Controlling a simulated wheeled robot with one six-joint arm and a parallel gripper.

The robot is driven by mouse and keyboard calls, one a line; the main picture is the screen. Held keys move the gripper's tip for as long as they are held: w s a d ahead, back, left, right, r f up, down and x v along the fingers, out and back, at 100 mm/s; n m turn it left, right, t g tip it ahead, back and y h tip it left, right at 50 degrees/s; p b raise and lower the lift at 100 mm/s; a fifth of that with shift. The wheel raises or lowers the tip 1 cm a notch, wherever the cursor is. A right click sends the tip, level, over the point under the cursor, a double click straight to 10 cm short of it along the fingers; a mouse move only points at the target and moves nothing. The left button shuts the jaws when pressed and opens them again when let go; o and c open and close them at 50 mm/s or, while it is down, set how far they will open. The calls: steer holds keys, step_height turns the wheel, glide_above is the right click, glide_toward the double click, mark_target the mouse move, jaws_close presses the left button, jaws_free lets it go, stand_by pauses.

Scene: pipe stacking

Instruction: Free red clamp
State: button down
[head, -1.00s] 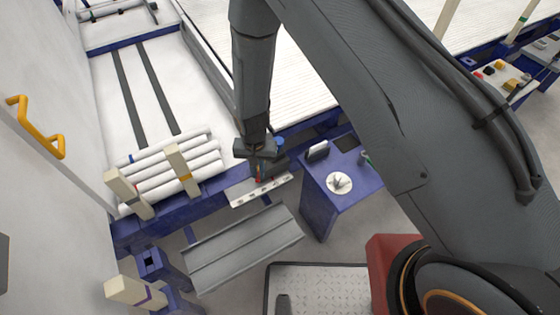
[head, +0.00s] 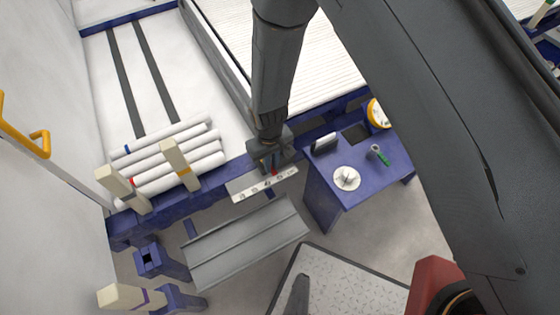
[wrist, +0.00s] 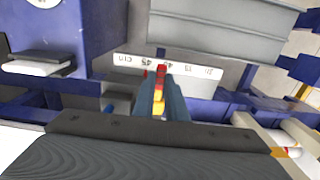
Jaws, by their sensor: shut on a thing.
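The red clamp shows as a small red piece (wrist: 161,72) between my fingertips in the wrist view, with a yellow-orange part below it. In the head view a bit of red (head: 274,172) shows at the fingertips. My gripper (wrist: 160,84) points down and is shut on it, just behind a white scale strip (wrist: 185,69) marked in cm. It also shows in the head view (head: 271,168). Most of the clamp is hidden by the fingers, so I cannot tell whether it still touches the strip or its ledge.
White pipes (head: 170,155) lie stacked between cream posts at left. A grey sloped tray (head: 247,245) is below the strip. A blue table (head: 375,190) to the right carries a white disc (head: 346,178), a dark block and a green-handled tool (head: 379,155).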

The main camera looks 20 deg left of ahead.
mark_target(272, 169)
steer(key=shift+d, duration=0.15)
steer(key=c, duration=1.8)
jaws_free()
steer(key=shift+r, duration=0.1)
step_height(272, 169, up, 8)
steer(key=b, duration=0.1)
steer(key=shift+f, duration=0.2)
